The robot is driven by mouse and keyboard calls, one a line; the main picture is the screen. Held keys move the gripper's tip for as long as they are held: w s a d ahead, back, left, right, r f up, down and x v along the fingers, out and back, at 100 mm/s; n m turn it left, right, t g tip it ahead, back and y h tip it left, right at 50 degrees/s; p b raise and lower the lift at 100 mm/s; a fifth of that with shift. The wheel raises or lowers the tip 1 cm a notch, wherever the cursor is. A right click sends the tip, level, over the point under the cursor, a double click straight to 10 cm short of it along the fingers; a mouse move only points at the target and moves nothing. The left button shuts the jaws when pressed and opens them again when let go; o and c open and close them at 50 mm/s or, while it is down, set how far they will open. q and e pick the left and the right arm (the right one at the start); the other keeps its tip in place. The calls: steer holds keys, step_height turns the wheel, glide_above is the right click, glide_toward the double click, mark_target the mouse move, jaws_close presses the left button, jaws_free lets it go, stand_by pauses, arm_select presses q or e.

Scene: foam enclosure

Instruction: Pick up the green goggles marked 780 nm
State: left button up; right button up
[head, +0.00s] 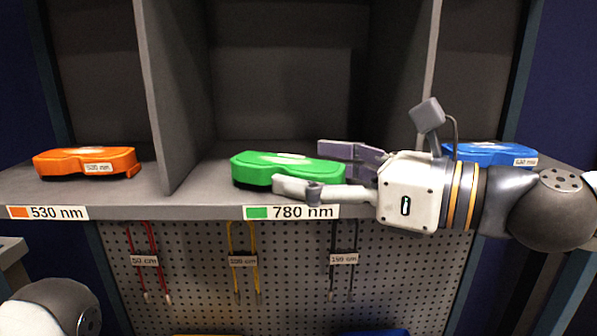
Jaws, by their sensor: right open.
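The green goggles (256,169) sit on the shelf in the middle compartment, above the label marked 780 nm (291,212). My right gripper (298,168) comes in from the right at the goggles. Its fingers are open, the near one in front of the goggles' front side and the far one behind their right end. I cannot tell whether either finger touches them. The near finger hides part of the goggles' lower right front. No left gripper shows.
Orange goggles (85,161) lie in the left compartment over a 530 nm label. Blue goggles (487,151) lie in the right one, partly behind my right arm. Upright dividers (178,90) separate the compartments. Cables (243,260) hang on a pegboard below the shelf.

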mark_target(257, 168)
steer(key=shift+x, duration=1.35)
steer(key=shift+r, duration=0.1)
steer(key=c, duration=1.4)
